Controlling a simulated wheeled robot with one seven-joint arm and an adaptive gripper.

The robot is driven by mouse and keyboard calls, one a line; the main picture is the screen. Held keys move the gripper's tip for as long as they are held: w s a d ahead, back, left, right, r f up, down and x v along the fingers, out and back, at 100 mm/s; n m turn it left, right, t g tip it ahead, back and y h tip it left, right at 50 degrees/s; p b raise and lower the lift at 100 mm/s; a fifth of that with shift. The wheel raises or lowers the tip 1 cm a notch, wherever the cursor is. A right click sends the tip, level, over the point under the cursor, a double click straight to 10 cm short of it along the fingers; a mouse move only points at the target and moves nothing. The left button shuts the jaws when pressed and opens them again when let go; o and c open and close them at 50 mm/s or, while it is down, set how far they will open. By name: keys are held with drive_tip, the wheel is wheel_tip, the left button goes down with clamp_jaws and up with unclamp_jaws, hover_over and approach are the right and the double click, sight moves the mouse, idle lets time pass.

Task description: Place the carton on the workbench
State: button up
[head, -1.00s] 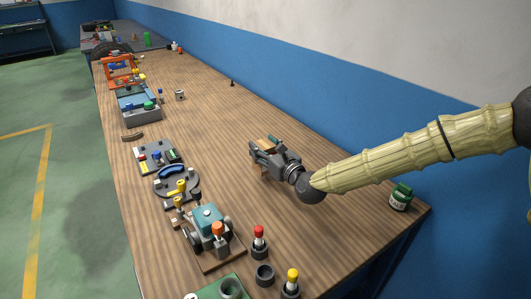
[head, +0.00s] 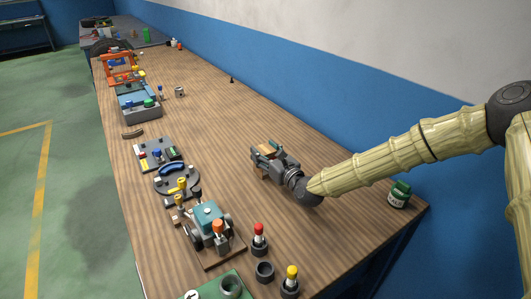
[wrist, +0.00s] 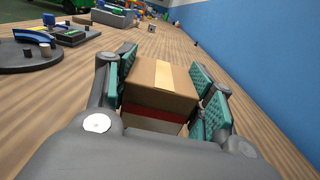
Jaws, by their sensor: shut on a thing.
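The carton (wrist: 160,84) is a small brown box with a pale tape strip and a red band on the side facing the camera. In the wrist view it sits between the green-padded fingers of my gripper (wrist: 166,97), which is shut on it. In the head view my gripper (head: 265,154) is low over the right part of the wooden workbench (head: 215,110), and only a little of the carton's brown top shows. The carton is at or just above the bench surface; I cannot tell if it touches.
A teal-topped vehicle model (head: 207,220), a round grey fixture (head: 176,182) and a small block board (head: 157,153) stand along the left side. Bottles with red (head: 259,238) and yellow (head: 290,280) caps are near the front. A green-capped jar (head: 399,194) stands at right.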

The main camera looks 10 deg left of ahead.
drive_tip(key=o, duration=1.5)
drive_tip(key=shift+c, duration=0.2)
drive_tip(key=shift+r, duration=0.1)
drive_tip(key=shift+d, duration=0.1)
drive_tip(key=b+v, duration=0.1)
drive_tip(key=v, duration=1.1)
drive_tip(key=shift+r, duration=0.1)
